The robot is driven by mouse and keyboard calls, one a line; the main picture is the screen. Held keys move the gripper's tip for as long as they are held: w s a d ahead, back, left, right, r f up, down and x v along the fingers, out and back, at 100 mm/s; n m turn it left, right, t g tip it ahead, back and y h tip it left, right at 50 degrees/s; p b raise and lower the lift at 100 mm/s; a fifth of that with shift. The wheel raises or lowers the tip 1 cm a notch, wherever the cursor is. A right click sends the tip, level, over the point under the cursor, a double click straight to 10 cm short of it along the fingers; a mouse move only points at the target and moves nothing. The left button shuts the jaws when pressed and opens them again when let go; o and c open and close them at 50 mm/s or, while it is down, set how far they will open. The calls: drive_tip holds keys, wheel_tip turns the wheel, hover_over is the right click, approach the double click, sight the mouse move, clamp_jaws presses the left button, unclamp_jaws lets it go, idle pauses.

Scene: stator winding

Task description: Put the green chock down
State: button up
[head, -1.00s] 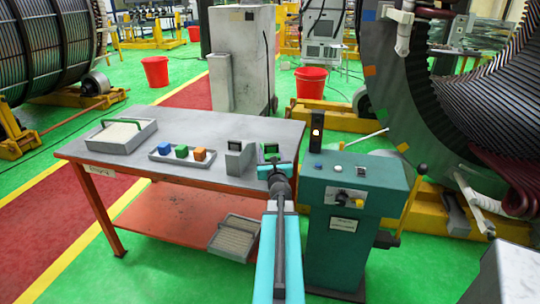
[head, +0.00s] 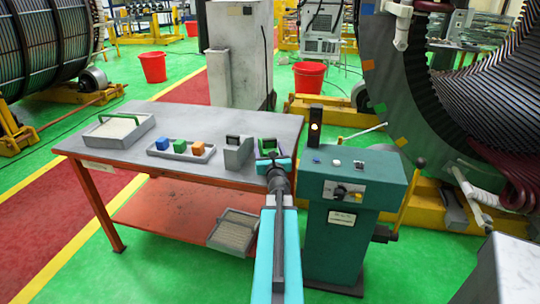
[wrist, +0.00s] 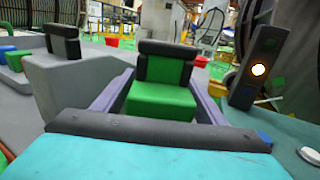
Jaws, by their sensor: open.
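The green chock (wrist: 162,104) has a green wedge-like body and a black upright part. In the wrist view it stands upright between the two grey-purple fingers of my gripper (wrist: 160,98), which is open around it. Its lower edge is hidden behind the dark bar of my gripper. In the head view the green chock (head: 266,145) is at the right end of the grey worktable (head: 210,120), small and partly hidden by my gripper (head: 270,155). It looks to be at table height, but its contact with the top is hidden.
A grey block with a black top (head: 238,152) stands just left of the chock. Further left are a tray with blue, green and orange cubes (head: 180,148) and a handled tray (head: 118,131). A teal control stand (head: 350,185) with a lit lamp post (head: 314,135) is close on the right.

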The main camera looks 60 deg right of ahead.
drive_tip(key=shift+r, duration=0.15)
drive_tip(key=shift+v, duration=1.65)
drive_tip(key=shift+r+p, duration=0.1)
drive_tip(key=shift+p, duration=0.25)
drive_tip(key=p, duration=0.1)
drive_tip(key=a+p, duration=0.1)
drive_tip(key=p, duration=0.1)
drive_tip(key=shift+s, duration=0.3)
drive_tip(key=p+v, duration=0.2)
drive_tip(key=p, duration=0.2)
drive_tip(key=shift+p, duration=0.4)
drive_tip(key=s+a+p, duration=0.1)
drive_tip(key=p, duration=0.2)
drive_tip(key=shift+p, duration=0.3)
drive_tip(key=shift+s+a+p, duration=0.25)
drive_tip(key=shift+a+p, duration=0.05)
drive_tip(key=shift+p, duration=0.65)
drive_tip(key=p+v, duration=0.2)
drive_tip(key=p, duration=0.2)
drive_tip(key=shift+s+a, duration=0.2)
drive_tip(key=shift+s, duration=0.05)
drive_tip(key=shift+s+a+p, duration=0.2)
drive_tip(key=shift+a+p, duration=0.1)
drive_tip(key=shift+p, duration=0.15)
